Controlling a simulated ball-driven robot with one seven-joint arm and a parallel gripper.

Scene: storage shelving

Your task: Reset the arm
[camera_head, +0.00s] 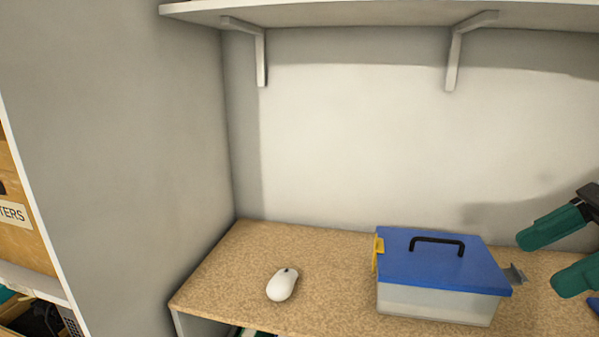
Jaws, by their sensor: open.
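My gripper (549,255) is at the right edge of the head view, with two teal fingers spread apart. It is open, and nothing shows between the fingers. Its dark wrist part is cut off by the picture's edge. The fingers appear to the right of a storage box (437,302) with a blue lid (440,262) and a black handle. How far they are from the box in depth I cannot tell.
The box and a white computer mouse (282,284) are on a speckled brown shelf board (335,270). A bracketed shelf (350,14) hangs above. A grey side wall (130,140) stands left. Bare board lies around the mouse.

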